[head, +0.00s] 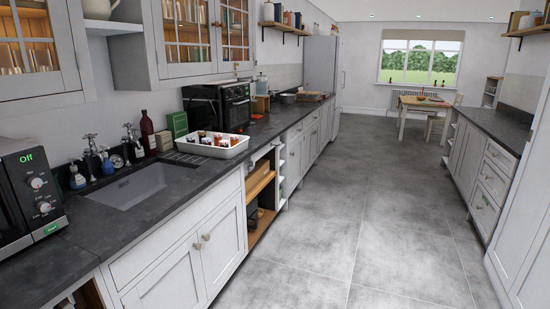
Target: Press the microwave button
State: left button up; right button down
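A microwave (14,207) stands on the dark counter at the far left of the head view, cut off by the picture's left edge. Its control panel faces right and shows the word "Off" in green at the top. Two round knobs sit below the word. A small green button (52,227) is at the bottom of the panel, and nothing covers it. Neither of my grippers is in view.
A sink (140,186) with taps lies just right of the microwave. A white tray (212,149) with several jars and a black oven (237,106) stand farther along the counter. Glazed cabinets (190,35) hang above. The grey floor (365,230) is clear.

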aim_at(54, 227)
jog(key=u, duration=1.45)
jog(key=i+j+z, duration=0.2)
jog(key=i+j, duration=0.15)
jog(key=j, duration=0.2)
